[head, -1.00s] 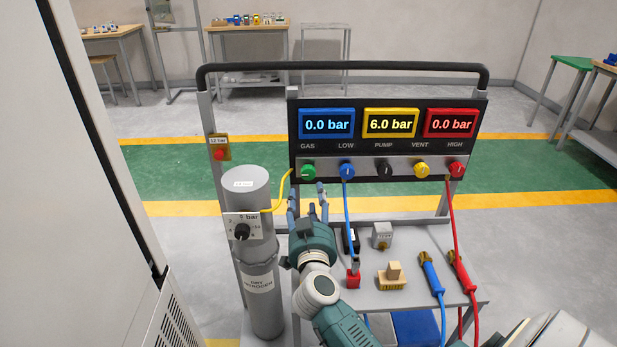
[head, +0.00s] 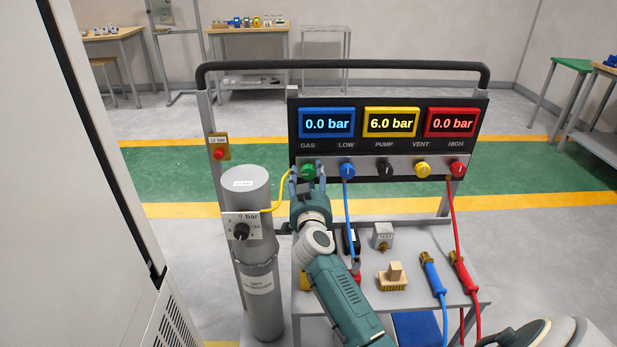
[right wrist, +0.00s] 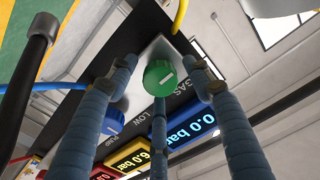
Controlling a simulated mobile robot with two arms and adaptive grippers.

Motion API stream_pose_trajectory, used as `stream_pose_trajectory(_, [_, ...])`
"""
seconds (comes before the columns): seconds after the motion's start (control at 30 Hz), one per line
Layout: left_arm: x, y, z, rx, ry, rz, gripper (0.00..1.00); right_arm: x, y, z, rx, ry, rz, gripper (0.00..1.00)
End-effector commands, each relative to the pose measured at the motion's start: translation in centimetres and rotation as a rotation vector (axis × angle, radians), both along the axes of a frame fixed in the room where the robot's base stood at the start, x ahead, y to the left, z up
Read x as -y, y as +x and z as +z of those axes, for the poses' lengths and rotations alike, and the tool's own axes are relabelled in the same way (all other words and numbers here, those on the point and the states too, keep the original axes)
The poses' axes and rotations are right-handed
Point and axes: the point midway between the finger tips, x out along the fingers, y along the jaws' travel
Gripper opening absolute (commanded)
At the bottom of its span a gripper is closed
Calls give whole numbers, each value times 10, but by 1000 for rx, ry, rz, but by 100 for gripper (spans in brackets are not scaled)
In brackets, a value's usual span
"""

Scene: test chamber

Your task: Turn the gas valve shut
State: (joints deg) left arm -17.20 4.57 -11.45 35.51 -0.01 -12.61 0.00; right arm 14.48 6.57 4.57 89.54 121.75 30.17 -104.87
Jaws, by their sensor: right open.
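The green gas valve knob (head: 308,171) is at the left end of the valve row, under the GAS label. In the right wrist view the gripper (right wrist: 160,75) has a finger on each side and one below the knob. Whether any finger touches it, I cannot tell. My left gripper is not in view.
Blue (head: 347,170), black (head: 385,169), yellow (head: 422,169) and red (head: 457,169) knobs sit right of it. A yellow hose (head: 281,192) runs to the grey cylinder (head: 247,250). The displays read 0.0, 6.0 and 0.0 bar. A blue hose (head: 348,215) hangs close by.

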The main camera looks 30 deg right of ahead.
Motion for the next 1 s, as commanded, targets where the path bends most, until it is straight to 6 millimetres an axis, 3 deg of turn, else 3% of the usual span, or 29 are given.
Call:
stream_pose_trajectory(0.1, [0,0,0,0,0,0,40,0,0,0,0,0,0,50])
stream_pose_trajectory(0.33, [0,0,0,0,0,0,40,0,0,0,0,0,0,5])
stream_pose_trajectory(0.67, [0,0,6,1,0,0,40,0,-1,0,16,30,0,5])
stream_pose_trajectory(1.0, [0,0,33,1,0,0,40,-1,-1,2,125,216,0,5])
